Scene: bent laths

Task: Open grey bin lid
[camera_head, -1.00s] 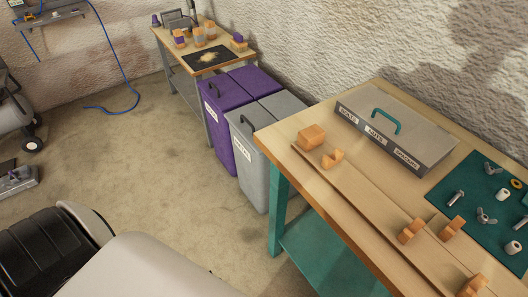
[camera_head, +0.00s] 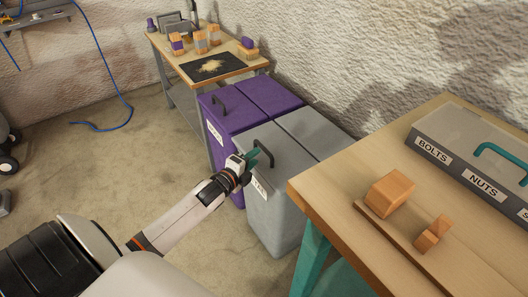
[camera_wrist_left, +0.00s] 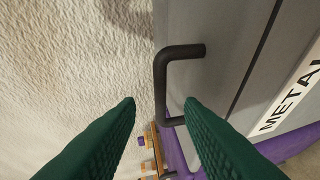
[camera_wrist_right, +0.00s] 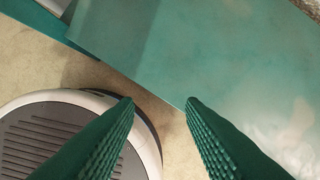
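The grey bin (camera_head: 277,222) stands between the purple bin and the workbench, its lid (camera_head: 285,150) shut. A dark bar handle (camera_head: 264,148) sits on the lid and also shows in the left wrist view (camera_wrist_left: 160,75). My left gripper (camera_head: 252,158) is open and empty at the handle, its green fingers pointing towards it. In the left wrist view the handle lies ahead of the fingertips (camera_wrist_left: 160,103), with its lower end seen between them. I cannot tell whether they touch. My right gripper (camera_wrist_right: 160,102) is open and empty; the head view does not show it.
The purple bin (camera_head: 232,115) touches or nearly touches the grey bin's left side. A wooden-topped workbench (camera_head: 345,185) with a lettered grey box (camera_head: 455,150) and wood blocks stands close on the right. A teal surface (camera_wrist_right: 220,50) lies ahead of my right gripper.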

